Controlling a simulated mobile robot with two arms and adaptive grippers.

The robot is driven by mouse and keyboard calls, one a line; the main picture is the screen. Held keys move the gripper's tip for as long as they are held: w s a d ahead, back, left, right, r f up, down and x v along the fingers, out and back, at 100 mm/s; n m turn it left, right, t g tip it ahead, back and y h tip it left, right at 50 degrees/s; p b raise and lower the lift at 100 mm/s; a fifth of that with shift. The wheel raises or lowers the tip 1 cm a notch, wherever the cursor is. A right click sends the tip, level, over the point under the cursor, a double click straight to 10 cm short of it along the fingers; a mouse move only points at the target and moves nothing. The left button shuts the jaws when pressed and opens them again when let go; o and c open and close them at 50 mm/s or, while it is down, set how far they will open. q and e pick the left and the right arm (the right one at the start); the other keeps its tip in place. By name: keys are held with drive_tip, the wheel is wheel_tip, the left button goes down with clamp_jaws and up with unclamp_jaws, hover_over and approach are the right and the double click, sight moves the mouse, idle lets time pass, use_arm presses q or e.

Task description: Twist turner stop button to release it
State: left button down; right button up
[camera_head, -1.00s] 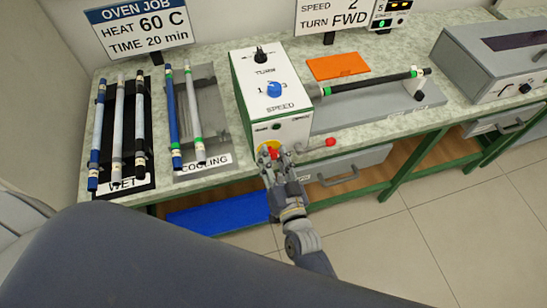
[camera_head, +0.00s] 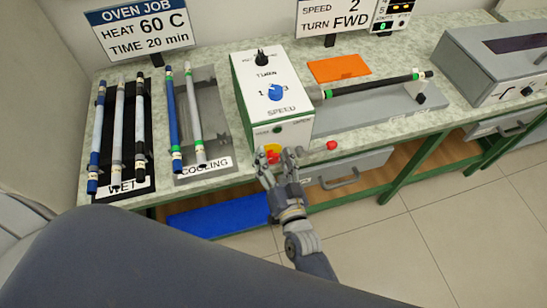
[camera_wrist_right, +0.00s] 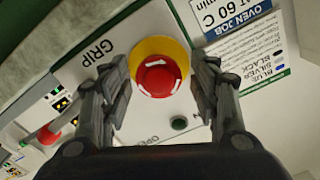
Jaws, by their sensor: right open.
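The turner (camera_head: 272,95) is a white box with a black knob and a blue speed knob on top. Its stop button (camera_wrist_right: 160,78) is red with white marks on a yellow base, on the front face. In the head view the button (camera_head: 272,152) shows partly above my right gripper (camera_head: 280,160). The right gripper is open, with one finger on each side of the button in the right wrist view (camera_wrist_right: 163,95). I cannot tell whether the fingers touch it. My left gripper is not in view.
A red lever knob (camera_head: 331,145) sticks out just right of the gripper. A rod (camera_head: 375,84) lies along the turner's bed. The wet rack (camera_head: 124,184) and cooling rack (camera_head: 218,164) hold rods at left. A grey oven-like box (camera_head: 490,70) stands at right.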

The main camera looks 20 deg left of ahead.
drive_tip(key=v, duration=1.2)
drive_tip(key=s+d+f+g+h, duration=0.2)
drive_tip(key=d+f, duration=0.2)
drive_tip(key=f, duration=0.5)
drive_tip(key=s+d+f+n+g+h, duration=0.15)
drive_tip(key=d+f, duration=0.25)
drive_tip(key=f, duration=0.5)
drive_tip(key=s+d+f+g+h, duration=0.1)
drive_tip(key=d+f+g+h, duration=0.2)
drive_tip(key=f, duration=0.7)
drive_tip(key=s+d+f+g+h, duration=0.1)
drive_tip(key=s+d+f+g, duration=0.2)
drive_tip(key=s+d+f, duration=0.5)
drive_tip(key=s+d+f+g+h, duration=0.2)
drive_tip(key=s+d+f+g, duration=0.2)
drive_tip(key=s+d+f, duration=0.5)
drive_tip(key=s+d, duration=0.2)
drive_tip(key=s, duration=0.4)
drive_tip(key=shift+s+d, duration=0.2)
drive_tip(key=shift+s, duration=0.2)
drive_tip(key=shift+r+m+g+h, duration=0.1)
drive_tip(key=shift+m+g+h, duration=0.15)
